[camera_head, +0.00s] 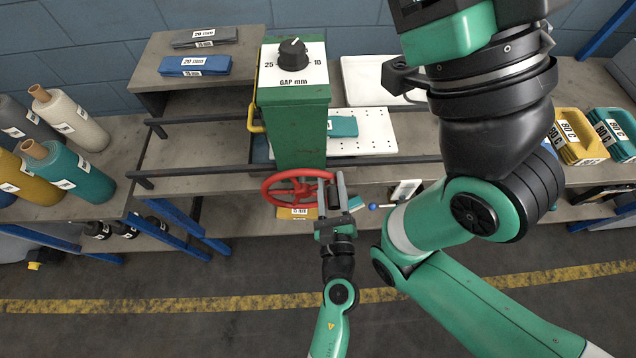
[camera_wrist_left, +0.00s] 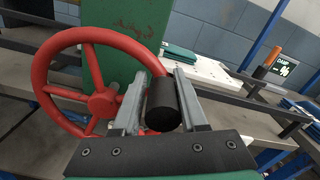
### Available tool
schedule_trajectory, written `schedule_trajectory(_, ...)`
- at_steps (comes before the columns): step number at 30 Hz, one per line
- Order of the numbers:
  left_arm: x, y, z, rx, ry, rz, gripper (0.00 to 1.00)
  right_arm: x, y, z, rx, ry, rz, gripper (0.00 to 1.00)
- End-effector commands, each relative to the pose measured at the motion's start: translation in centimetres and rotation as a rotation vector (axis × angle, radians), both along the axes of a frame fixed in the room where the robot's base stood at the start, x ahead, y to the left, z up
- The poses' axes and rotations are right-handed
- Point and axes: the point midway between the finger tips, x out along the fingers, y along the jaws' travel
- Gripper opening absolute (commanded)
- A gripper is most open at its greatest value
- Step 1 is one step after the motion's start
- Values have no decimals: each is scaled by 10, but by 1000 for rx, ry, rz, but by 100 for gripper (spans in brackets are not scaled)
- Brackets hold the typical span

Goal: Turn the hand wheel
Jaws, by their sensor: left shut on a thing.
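The red hand wheel (camera_head: 290,188) is on the front of a green machine post (camera_head: 295,130). In the left wrist view, the wheel's red spokes and hub (camera_wrist_left: 103,102) fill the left side. My left gripper (camera_head: 337,190) is at the wheel's right edge, its two fingers on either side of the black handle (camera_wrist_left: 162,105). It is shut on that handle. Part of the wheel's right rim is hidden behind the handle and fingers. My right gripper is not visible in either view.
A dial marked GAP mm (camera_head: 292,54) tops the post. A dark rail (camera_head: 210,170) runs behind the wheel. A large arm link of mine blocks the right middle. The floor in front is open.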

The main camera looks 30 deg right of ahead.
Motion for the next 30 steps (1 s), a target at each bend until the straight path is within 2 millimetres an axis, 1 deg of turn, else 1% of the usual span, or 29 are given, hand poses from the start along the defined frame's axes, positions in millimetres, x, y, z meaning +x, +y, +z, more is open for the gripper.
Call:
schedule_trajectory(1,-3,-8,3,35,-37,-14,0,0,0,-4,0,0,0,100)
schedule_trajectory(12,-12,-24,-28,344,-203,-14,0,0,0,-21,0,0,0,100)
schedule_trajectory(21,-15,-29,-53,572,-324,-12,0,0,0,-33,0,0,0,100)
schedule_trajectory(30,-15,-28,-69,718,-401,-13,0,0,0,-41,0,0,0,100)
